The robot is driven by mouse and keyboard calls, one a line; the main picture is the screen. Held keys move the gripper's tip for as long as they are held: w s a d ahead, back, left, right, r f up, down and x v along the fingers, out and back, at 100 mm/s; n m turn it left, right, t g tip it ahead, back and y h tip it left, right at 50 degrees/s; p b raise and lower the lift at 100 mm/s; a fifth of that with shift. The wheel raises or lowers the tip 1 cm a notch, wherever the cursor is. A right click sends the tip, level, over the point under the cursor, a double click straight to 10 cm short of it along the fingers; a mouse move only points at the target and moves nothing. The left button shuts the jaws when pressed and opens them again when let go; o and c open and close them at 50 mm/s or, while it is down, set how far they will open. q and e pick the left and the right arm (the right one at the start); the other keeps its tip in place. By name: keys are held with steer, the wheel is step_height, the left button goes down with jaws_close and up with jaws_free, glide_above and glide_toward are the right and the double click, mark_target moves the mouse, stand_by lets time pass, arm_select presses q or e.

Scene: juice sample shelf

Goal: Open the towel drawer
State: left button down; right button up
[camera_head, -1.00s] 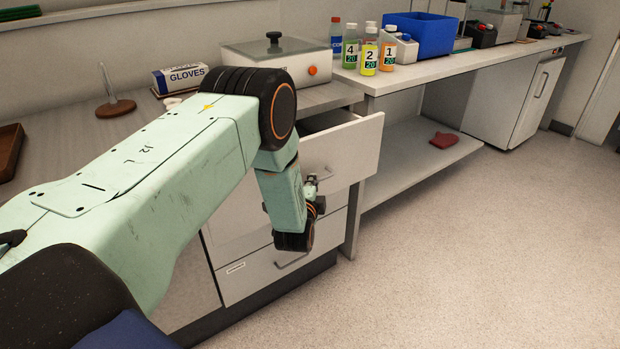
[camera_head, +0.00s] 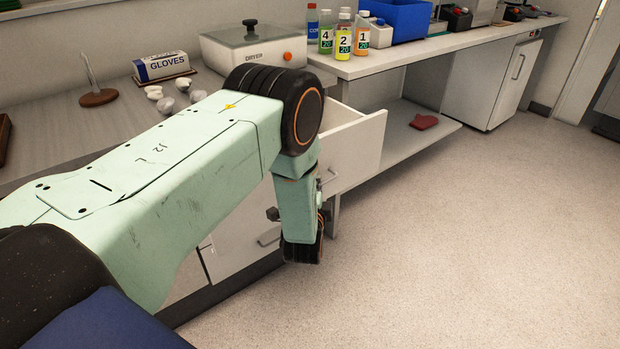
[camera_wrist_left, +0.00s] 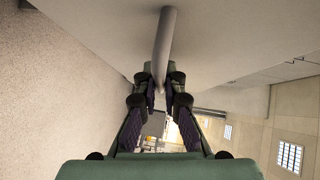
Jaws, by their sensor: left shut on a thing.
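The top drawer (camera_head: 358,150) of the white cabinet under the left worktop stands well out, and part of its inside shows. No label on it is readable, so I cannot confirm that it is the towel drawer. Its bar handle (camera_head: 329,177) shows beside my left wrist. My left gripper (camera_wrist_left: 160,88) is shut on this grey handle (camera_wrist_left: 166,40) in the left wrist view, with a finger on each side. In the head view my forearm and wrist hide most of the gripper and part of the drawer front. My right gripper is not in view.
A lower drawer (camera_head: 235,245) is shut below. A dryer (camera_head: 254,48), a glove box (camera_head: 161,66) and crumpled white items (camera_head: 165,103) are on the worktop. Numbered bottles (camera_head: 343,42) and a blue bin (camera_head: 397,18) stand on the right bench. The floor (camera_head: 480,240) is clear.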

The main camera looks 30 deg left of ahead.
arm_select(q)
steer(key=shift+s+d+p, duration=0.1)
steer(key=shift+s+d, duration=0.15)
steer(key=shift+d, duration=0.4)
steer(key=shift+s+d+p, duration=0.15)
steer(key=shift+s+d, duration=0.1)
steer(key=shift+d, duration=0.35)
steer(key=shift+s+d+p, duration=0.1)
steer(key=shift+s+d, duration=0.15)
steer(key=shift+d, duration=0.4)
steer(key=c, duration=1.4)
jaws_free()
steer(key=shift+c, duration=0.2)
steer(key=v, duration=1.2)
